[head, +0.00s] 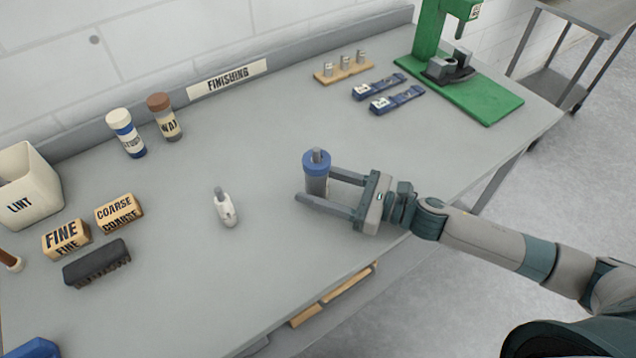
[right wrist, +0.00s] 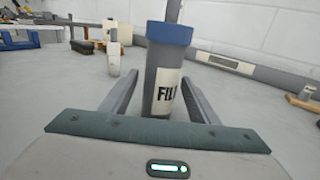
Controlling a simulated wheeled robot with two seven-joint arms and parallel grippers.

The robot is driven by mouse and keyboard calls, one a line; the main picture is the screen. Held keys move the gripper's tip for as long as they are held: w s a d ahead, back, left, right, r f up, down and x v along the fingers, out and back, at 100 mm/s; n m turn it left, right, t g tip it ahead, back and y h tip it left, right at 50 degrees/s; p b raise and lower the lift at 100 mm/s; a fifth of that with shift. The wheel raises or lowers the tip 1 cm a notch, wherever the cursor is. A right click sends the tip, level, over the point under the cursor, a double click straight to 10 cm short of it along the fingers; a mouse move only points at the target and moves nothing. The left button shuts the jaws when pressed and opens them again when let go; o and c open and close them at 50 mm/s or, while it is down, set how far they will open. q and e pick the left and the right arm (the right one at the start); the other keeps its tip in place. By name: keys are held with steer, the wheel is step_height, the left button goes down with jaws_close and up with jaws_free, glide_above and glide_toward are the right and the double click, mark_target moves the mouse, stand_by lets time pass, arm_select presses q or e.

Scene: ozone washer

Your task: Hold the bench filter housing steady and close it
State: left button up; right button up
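The filter housing (head: 317,181) is a grey upright cylinder on the bench with a blue ring or cap (head: 316,161) on top and a grey post rising from it. In the right wrist view, the housing (right wrist: 161,92) shows a white label, partly hidden, reading "FIL". My right gripper (head: 317,186) is open, with its fingers reaching low on either side of the housing. In the right wrist view a gap shows at the left finger; contact at the right finger is unclear. Whether the cap is seated tight cannot be told. My left gripper is not in view.
Blocks (head: 119,213), a brush (head: 97,263), a LINT bin (head: 27,190) and two jars sit further left. Blue strips (head: 397,98) and a green press (head: 470,88) stand at the back right. Bench around the housing is clear.

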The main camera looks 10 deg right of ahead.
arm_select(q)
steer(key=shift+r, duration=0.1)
arm_select(e)
steer(key=shift+r, duration=0.1)
steer(key=shift+r, duration=0.2)
steer(key=v, duration=0.1)
steer(key=b+v, duration=0.1)
steer(key=v, duration=0.1)
steer(key=b+v, duration=0.1)
steer(key=v, duration=0.1)
steer(key=shift+s+d+f, duration=0.15)
steer(key=shift+d+f, duration=0.05)
steer(key=shift+f, duration=0.2)
steer(key=b+v, duration=0.2)
steer(key=v, duration=0.3)
steer(key=shift+s+d+r, duration=0.15)
steer(key=shift+s+d, duration=0.05)
steer(key=shift+d, duration=0.1)
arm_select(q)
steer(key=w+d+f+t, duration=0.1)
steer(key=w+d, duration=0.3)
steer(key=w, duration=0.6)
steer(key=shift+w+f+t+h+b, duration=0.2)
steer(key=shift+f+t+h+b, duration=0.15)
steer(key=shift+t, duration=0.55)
arm_select(e)
steer(key=shift+s+d+r, duration=0.1)
steer(key=shift+s+d, duration=0.15)
steer(key=shift+d, duration=0.1)
